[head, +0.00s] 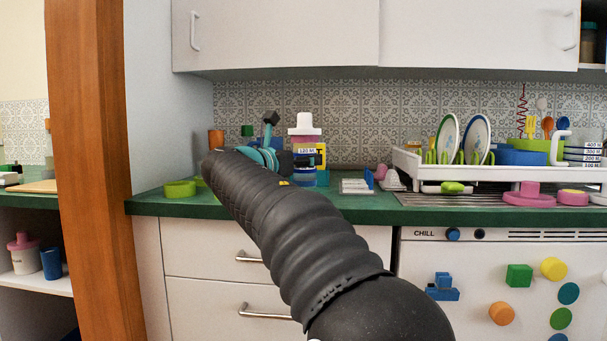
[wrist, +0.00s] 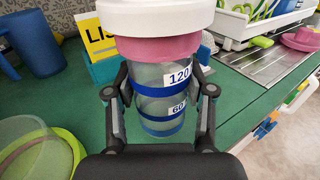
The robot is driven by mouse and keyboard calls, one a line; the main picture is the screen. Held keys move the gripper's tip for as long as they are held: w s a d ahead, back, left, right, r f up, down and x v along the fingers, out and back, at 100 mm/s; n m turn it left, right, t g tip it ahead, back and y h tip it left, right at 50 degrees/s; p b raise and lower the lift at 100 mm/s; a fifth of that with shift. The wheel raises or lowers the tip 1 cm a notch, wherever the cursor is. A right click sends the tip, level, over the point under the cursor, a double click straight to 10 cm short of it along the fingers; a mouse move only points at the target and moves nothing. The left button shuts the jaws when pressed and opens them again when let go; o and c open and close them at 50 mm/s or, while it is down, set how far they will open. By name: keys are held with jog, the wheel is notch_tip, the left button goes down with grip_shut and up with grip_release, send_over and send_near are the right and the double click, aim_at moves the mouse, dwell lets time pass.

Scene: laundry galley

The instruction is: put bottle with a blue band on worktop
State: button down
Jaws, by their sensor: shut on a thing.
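The bottle with a blue band (head: 305,142) stands upright over the green worktop (head: 365,213), with a white cap and a pink collar. My gripper (head: 290,161) is shut on the bottle, with one finger on each side in the wrist view (wrist: 163,92). The bottle's base is at or very near the worktop surface; I cannot tell whether it touches.
A yellow sign (wrist: 98,40) stands close behind the bottle. A blue mug (wrist: 36,45) and a green bowl (head: 180,188) are to the left. The white dish rack (head: 408,162) is to the right. A wooden post (head: 95,150) stands at left.

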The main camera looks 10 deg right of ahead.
jog(key=shift+f, duration=1.25)
jog(key=shift+f+b, duration=0.1)
jog(key=shift+b, duration=0.2)
jog(key=shift+c, duration=2.1)
grip_release()
jog(key=shift+a, duration=0.1)
jog(key=v, duration=1.1)
jog(key=shift+s+a+p, duration=0.25)
jog(key=shift+s+p, duration=0.1)
jog(key=shift+p, duration=0.1)
